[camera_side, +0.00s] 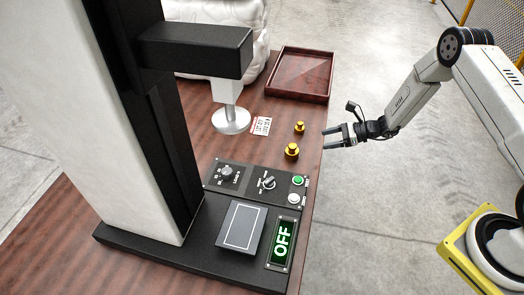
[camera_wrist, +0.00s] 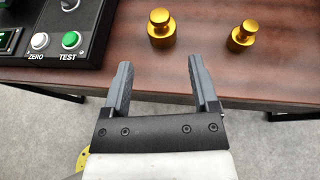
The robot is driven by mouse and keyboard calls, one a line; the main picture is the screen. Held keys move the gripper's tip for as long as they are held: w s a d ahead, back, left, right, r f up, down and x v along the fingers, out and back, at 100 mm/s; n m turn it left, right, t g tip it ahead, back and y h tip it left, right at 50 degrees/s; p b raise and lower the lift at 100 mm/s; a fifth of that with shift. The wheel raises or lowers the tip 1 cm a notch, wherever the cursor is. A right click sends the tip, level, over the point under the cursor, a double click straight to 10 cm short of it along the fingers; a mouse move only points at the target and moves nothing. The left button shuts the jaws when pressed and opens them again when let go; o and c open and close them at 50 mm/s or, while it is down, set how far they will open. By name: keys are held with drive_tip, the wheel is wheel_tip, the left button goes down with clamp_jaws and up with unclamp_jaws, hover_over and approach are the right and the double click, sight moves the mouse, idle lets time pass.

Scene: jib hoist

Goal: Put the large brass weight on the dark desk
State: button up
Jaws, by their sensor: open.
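The large brass weight (camera_side: 292,151) stands upright on the reddish-brown wooden table (camera_side: 215,140) near its right edge, close to the control panel. It also shows in the wrist view (camera_wrist: 161,28), beyond the space between the fingers. A smaller brass weight (camera_side: 299,128) stands beside it, and it is at the right in the wrist view (camera_wrist: 243,34). My gripper (camera_side: 331,138) is open and empty just off the table's edge, apart from both weights. Its spread fingers point toward the table in the wrist view (camera_wrist: 161,65). A dark grey square plate (camera_side: 227,233) with a white outline lies bare on the machine's black base.
An OFF display (camera_side: 282,243) is beside the plate. A wooden tray (camera_side: 299,94) and a paper tag (camera_side: 261,126) lie farther back.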

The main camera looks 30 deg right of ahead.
drive_tip(key=shift+v, duration=0.75)
drive_tip(key=s+a+r+n+g+h, duration=0.2)
drive_tip(key=s+r+n+h, duration=0.3)
drive_tip(key=s+r+n, duration=0.4)
drive_tip(key=s+a+r+n+g+h, duration=0.3)
drive_tip(key=s+r+n, duration=0.6)
drive_tip(key=n, duration=0.7)
drive_tip(key=s+a+h, duration=0.1)
drive_tip(key=s+h, duration=0.1)
drive_tip(key=shift+s+a+r+h, duration=0.2)
drive_tip(key=shift+s+a+h, duration=0.15)
drive_tip(key=shift+h, duration=0.05)
